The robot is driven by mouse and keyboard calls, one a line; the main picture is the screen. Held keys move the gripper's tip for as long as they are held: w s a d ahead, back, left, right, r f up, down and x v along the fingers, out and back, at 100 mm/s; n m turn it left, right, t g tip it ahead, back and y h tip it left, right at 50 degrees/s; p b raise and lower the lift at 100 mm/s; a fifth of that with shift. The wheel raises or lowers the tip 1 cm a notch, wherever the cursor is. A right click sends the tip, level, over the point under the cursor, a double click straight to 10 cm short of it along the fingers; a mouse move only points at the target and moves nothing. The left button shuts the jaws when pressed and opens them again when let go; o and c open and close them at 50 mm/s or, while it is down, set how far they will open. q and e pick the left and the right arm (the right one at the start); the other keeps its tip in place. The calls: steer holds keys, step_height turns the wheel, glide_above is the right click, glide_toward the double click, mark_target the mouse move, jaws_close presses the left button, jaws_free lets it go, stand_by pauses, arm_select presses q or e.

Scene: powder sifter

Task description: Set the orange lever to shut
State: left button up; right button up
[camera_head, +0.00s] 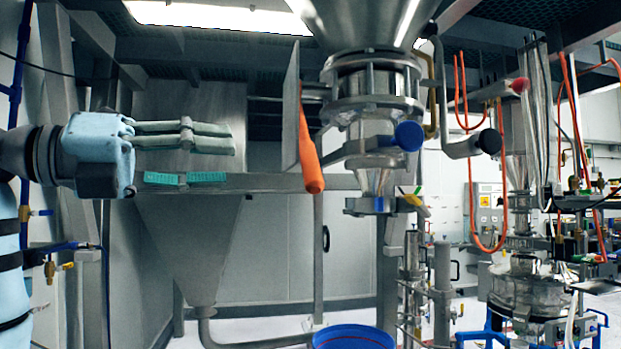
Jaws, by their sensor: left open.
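The orange lever (310,158) hangs nearly upright beside a flat grey metal plate (290,110), left of the steel valve stack (372,105) under the hopper. Its lower end is free and its upper end runs up along the plate. My left gripper (224,163) comes in from the left, with pale grey-green fingers and teal pads pointing right. It is open and empty, with a clear gap in the picture between its fingers and the lever. My right gripper is not in view.
A steel hopper (402,15) sits above the valve stack. A blue-ended handle (408,136) and a black-ended bent pipe (489,141) stick out to its right. A blue tub (353,337) is below. A horizontal beam (265,182) crosses behind my gripper.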

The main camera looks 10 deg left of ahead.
mark_target(303, 166)
arm_select(q)
steer(key=p+x, duration=0.1)
steer(key=x, duration=0.5)
steer(key=p+x, duration=0.2)
steer(key=x, duration=0.5)
steer(key=shift+w+d+f, duration=0.1)
steer(key=shift+w, duration=0.35)
steer(key=shift+d+p, duration=0.35)
steer(key=shift+a, duration=0.1)
steer(key=shift+a, duration=0.1)
steer(key=shift+w+f, duration=0.1)
steer(key=shift+w, duration=0.05)
jaws_close()
